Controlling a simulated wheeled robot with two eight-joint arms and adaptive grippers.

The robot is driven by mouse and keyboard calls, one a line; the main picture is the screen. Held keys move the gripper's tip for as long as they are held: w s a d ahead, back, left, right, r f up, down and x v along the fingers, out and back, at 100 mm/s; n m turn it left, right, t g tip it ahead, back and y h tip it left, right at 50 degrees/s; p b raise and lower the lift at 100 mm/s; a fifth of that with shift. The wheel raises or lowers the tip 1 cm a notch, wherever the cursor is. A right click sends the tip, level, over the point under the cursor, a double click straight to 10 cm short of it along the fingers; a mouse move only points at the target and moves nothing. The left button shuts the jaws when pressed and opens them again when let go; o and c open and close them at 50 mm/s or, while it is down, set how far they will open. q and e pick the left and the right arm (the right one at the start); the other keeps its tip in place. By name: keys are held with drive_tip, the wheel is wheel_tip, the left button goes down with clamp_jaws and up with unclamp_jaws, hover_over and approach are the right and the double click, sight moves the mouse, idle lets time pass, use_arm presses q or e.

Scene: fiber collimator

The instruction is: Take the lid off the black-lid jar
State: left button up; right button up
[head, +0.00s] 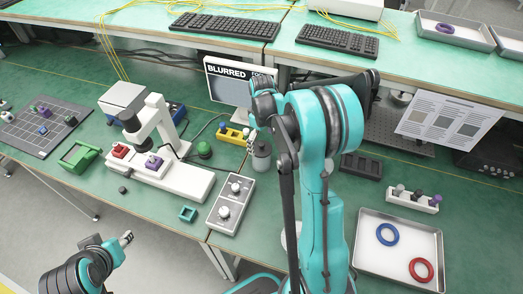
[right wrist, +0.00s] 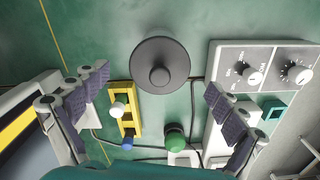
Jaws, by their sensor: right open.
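The jar (head: 261,159) stands on the green bench below my right gripper, its body grey in the head view. In the right wrist view its round dark lid (right wrist: 160,50) with a central knob is seen from above, on the jar. My right gripper (head: 256,122) is open and empty above the jar. Its two padded fingers show either side in the right wrist view (right wrist: 158,82), with the lid between and beyond their tips, apart from it. My left gripper (head: 120,240) is at the lower left, away from the jar; its opening is unclear.
A yellow holder (right wrist: 122,105) with a white-topped piece and a green knob (right wrist: 174,140) are close to the jar. A grey control box (head: 232,203) with two dials and a white microscope (head: 152,122) stand nearby. A tray (head: 368,262) with rings lies right.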

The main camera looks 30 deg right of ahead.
wheel_tip(320, 180, down, 2)
drive_tip(key=shift+r, duration=0.1)
drive_tip(key=c, duration=1)
drive_tip(key=shift+s+a, duration=0.1)
drive_tip(key=c, duration=0.6)
drive_tip(key=shift+r, duration=0.1)
